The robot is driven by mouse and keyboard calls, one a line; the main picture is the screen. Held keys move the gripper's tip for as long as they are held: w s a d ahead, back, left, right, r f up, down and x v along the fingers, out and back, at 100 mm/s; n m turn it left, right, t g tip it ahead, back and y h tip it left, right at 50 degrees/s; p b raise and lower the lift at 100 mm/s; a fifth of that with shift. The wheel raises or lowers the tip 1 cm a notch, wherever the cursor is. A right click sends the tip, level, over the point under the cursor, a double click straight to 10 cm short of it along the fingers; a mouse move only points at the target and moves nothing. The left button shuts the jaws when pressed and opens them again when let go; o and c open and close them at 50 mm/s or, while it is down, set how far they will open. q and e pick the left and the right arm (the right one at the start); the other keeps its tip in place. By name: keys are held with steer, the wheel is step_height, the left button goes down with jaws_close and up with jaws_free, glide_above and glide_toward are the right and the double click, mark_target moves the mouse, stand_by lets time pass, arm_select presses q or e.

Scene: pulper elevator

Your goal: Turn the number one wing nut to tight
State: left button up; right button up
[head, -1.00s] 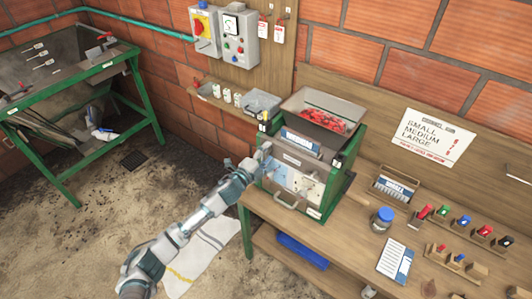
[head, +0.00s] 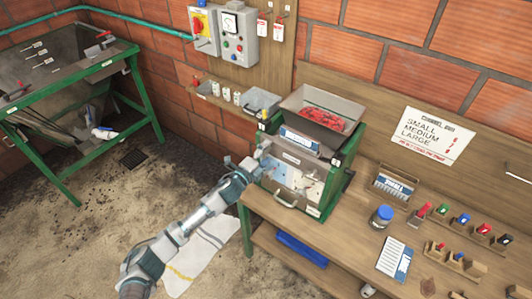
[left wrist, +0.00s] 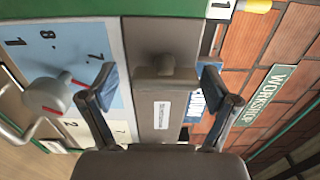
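The green-framed machine (head: 335,178) stands on the wooden bench with a hopper of red fruit on top. My left gripper (head: 264,148) is at the upper left of its front face. In the left wrist view the number one wing nut (left wrist: 166,68), a grey-brown block on a grey plate, sits between the fingertips of my left gripper (left wrist: 158,82). The fingers are spread, with gaps visible on both sides of the nut. A tag reading 1 (left wrist: 216,36) is close by. In the head view the nut is not clearly visible behind the gripper. My right gripper is not seen.
A round knob with a red mark (left wrist: 46,97) on a light blue numbered plate is left of the fingers. A curved handle (head: 285,200) sticks out from the machine front. A blue-lidded jar (head: 382,217) and small coloured-handled items stand to the right on the bench.

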arm_select(q)
steer(key=v, duration=1.2)
